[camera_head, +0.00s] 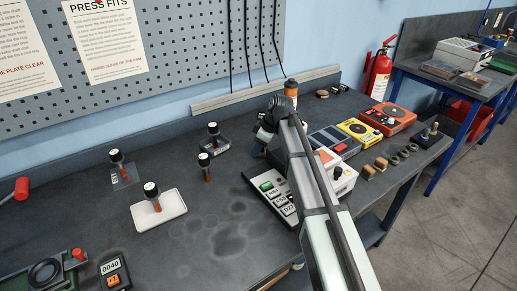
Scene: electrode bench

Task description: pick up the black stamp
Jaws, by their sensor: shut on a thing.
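My gripper (266,133) is at the end of my arm, over the middle of the bench, and looks small and dark from here. It is shut on a dark thing, apparently the black stamp (259,151), low near the bench top. Its outline blends with the fingers, and I cannot tell whether it touches the bench. Several upright pieces with black heads and brown stems stand to the left: one on a white tray (172,211), one on a clear plate (127,178), one on a dark block (222,146), and a bare-standing one (204,162).
A dark panel with labelled keys (276,202) lies just below my gripper. A grey box (329,141), a yellow device (358,130) and an orange device (390,118) stand to the right. An orange-and-white bottle (290,89) stands behind. The front middle bench (215,235) is clear.

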